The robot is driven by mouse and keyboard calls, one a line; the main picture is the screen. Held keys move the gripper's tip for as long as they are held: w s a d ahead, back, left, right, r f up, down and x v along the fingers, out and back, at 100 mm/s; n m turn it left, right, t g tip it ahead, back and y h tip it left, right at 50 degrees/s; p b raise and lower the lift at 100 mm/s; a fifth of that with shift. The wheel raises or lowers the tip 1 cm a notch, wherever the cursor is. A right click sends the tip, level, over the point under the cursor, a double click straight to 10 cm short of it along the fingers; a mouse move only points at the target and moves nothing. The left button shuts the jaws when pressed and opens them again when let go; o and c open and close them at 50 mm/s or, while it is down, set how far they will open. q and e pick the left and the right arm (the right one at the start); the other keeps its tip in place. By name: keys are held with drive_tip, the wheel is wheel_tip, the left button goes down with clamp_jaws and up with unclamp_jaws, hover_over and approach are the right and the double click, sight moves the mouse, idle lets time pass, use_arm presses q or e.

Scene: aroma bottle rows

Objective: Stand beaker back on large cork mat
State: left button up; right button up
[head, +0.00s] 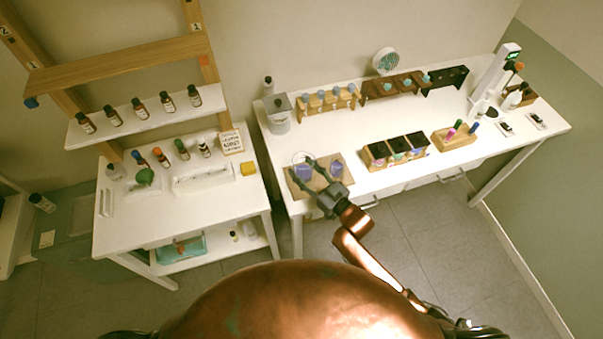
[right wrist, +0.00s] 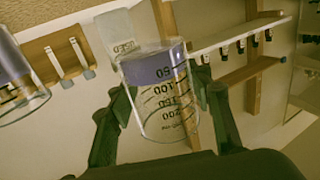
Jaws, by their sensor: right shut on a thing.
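My right gripper (head: 318,185) is shut on a clear beaker (head: 304,170) with printed marks and a purple band. In the right wrist view the beaker (right wrist: 160,95) sits between the two fingers of the gripper (right wrist: 163,92). The beaker is over the left part of the brown cork mat (head: 293,187); I cannot tell whether its base touches the mat. A second beaker with a purple band (head: 336,169) is on the right part of the mat, and shows at the left edge of the wrist view (right wrist: 18,82). My left gripper is not in view.
A grey container (head: 278,118) stands behind the mat. The white tabletop (head: 425,110) has free room in the middle. A separate table (head: 120,225) stands left.

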drive_tip(key=shift+w+a+f, duration=0.2)
drive_tip(key=shift+w+f, duration=0.75)
drive_tip(key=shift+f, duration=0.1)
drive_tip(key=shift+w+f, duration=0.15)
drive_tip(key=shift+f, duration=1.6)
drive_tip(key=shift+f, duration=0.15)
drive_tip(key=o, duration=1.4)
drive_tip(key=shift+d, duration=0.1)
drive_tip(key=v, duration=1.2)
drive_tip(key=shift+r, duration=0.2)
